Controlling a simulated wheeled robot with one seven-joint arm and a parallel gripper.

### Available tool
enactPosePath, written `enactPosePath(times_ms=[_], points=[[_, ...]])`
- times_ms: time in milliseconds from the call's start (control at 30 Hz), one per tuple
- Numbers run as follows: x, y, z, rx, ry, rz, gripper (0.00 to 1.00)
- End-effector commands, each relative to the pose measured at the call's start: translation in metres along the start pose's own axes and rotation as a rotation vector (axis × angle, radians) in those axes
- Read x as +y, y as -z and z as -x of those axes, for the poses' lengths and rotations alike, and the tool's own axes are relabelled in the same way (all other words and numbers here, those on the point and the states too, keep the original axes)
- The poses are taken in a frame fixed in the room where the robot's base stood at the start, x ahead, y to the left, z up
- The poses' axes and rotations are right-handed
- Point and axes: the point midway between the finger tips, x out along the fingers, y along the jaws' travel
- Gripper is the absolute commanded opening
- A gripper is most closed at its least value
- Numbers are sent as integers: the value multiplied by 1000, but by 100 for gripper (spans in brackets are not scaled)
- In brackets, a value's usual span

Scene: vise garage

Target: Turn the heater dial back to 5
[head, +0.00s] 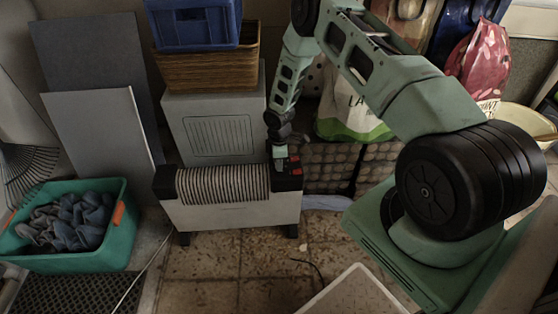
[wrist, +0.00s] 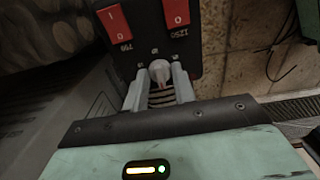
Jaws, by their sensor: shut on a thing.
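The heater (head: 230,195) is a low white unit with a ribbed top, standing on the tiled floor in the head view. Its black control panel (wrist: 194,62) is at the right end and shows in the wrist view, with two red switches marked 750 and 1250. The small pale dial (wrist: 160,72) sits below the switches, with small marks around it. My gripper (wrist: 160,88) has its two fingers on either side of the dial and is shut on it. In the head view my gripper (head: 280,158) reaches down onto the panel. The dial's exact setting is too small to read.
A green crate of dark cloths (head: 122,238) stands left of the heater. A white cabinet (head: 215,125) with a wicker basket (head: 207,70) and a blue crate (head: 197,26) is behind it. A white sack (head: 345,105) stands behind right. Tiled floor in front is mostly clear.

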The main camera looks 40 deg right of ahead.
Motion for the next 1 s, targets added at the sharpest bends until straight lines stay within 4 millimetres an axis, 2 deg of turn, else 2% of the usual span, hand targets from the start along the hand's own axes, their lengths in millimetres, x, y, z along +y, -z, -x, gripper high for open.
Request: enactPosePath(times_ms=[567, 600, 667, 1000], points=[[0, 0, 0, -1, 0, 32, 4], [0, 0, 0, -1, 0, 32, 35], [0, 0, 0, -1, 0, 32, 48], [0, 0, 4, 0, -1, 31, 48]])
